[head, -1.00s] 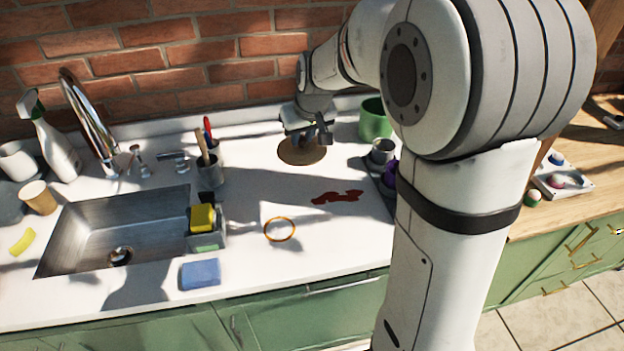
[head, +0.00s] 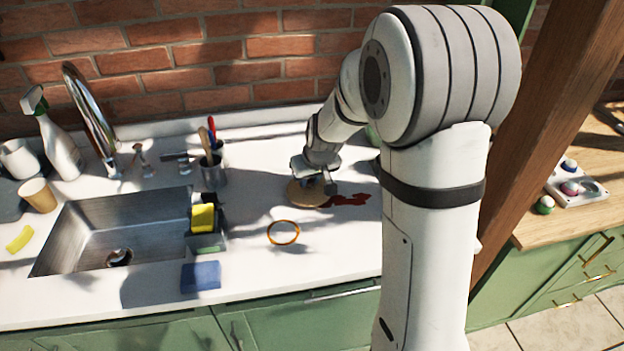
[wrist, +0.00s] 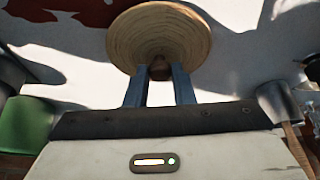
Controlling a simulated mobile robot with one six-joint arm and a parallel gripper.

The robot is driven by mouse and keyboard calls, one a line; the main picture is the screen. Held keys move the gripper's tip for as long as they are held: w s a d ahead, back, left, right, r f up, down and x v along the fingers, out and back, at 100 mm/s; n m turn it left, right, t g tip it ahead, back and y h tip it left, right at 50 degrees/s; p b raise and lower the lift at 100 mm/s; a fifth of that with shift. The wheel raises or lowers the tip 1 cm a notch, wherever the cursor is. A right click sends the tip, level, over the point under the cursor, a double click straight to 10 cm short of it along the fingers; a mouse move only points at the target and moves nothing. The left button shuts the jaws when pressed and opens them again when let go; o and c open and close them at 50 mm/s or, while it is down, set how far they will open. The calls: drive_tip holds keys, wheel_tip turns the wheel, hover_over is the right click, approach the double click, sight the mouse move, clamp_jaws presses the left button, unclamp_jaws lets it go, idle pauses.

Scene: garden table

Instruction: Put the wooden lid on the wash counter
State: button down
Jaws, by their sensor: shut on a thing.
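The wooden lid (head: 304,195) is a round, pale tan disc over the white wash counter (head: 250,262), left of a red stain. In the wrist view the lid (wrist: 150,32) shows its ringed top and a brown knob (wrist: 160,70). My gripper (wrist: 160,78) is shut on the knob, a blue-grey finger on each side. In the head view my gripper (head: 324,180) is above the lid's right part. I cannot tell whether the lid touches the counter.
A steel sink (head: 120,235) lies left, with a sponge caddy (head: 206,228) at its right edge. An orange ring (head: 283,232) lies in front of the lid. A utensil cup (head: 212,171) stands behind left. A red stain (head: 349,199) lies right. Counter left of the lid is clear.

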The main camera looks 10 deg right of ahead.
drive_tip(key=shift+f, duration=0.35)
drive_tip(key=shift+f, duration=0.15)
drive_tip(key=c, duration=1.2)
unclamp_jaws()
drive_tip(key=shift+c, duration=0.2)
